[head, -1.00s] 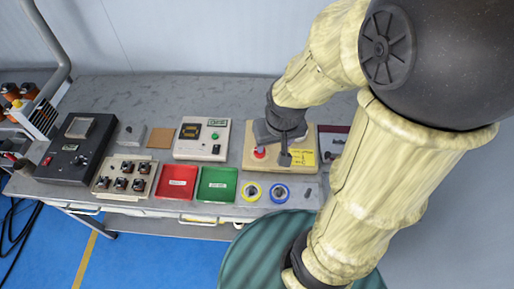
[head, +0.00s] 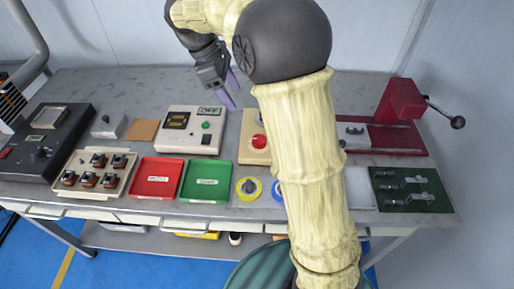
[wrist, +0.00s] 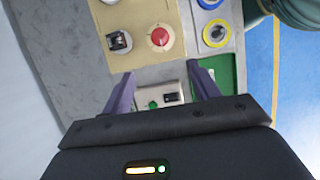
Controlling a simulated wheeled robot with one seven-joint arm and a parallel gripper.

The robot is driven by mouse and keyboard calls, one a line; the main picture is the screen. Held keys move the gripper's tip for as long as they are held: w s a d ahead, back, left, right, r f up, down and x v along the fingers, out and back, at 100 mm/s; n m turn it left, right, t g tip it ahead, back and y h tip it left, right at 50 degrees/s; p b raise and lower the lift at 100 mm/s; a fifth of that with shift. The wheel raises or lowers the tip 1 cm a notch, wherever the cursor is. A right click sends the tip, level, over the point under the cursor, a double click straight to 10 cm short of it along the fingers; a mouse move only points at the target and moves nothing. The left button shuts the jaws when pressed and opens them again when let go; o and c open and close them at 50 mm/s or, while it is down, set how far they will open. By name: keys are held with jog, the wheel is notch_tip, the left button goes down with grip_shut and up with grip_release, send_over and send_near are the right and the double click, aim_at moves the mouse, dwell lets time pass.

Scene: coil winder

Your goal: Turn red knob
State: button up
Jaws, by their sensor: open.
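The red knob (head: 258,141) is a round red cap on a pale collar. It sits on a cream board (head: 247,157), partly hidden by my arm in the head view. In the wrist view the knob (wrist: 160,37) shows whole, above the fingertips. My gripper (head: 230,92) is open, with two purple fingers. It is up and to the left of the knob, by the back right of the white control box (head: 172,120). In the wrist view nothing is held between the fingertips (wrist: 161,82); the knob is apart from them. The knob's turn angle cannot be told.
A black lever switch (wrist: 119,41) stands beside the knob on the board. A red tray (head: 157,178), a green tray (head: 206,182) and a yellow ring (head: 248,189) lie in front. A red press (head: 400,105) with a lever stands at the right. The back of the bench is clear.

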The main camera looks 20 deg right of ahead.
aim_at(259, 139)
jog(key=shift+r, duration=0.1)
dwell(0.3)
jog(key=b+x, duration=0.3)
jog(key=x, duration=1.4)
jog(key=shift+d, duration=0.1)
jog(key=shift+c, duration=0.2)
jog(key=c, duration=0.9)
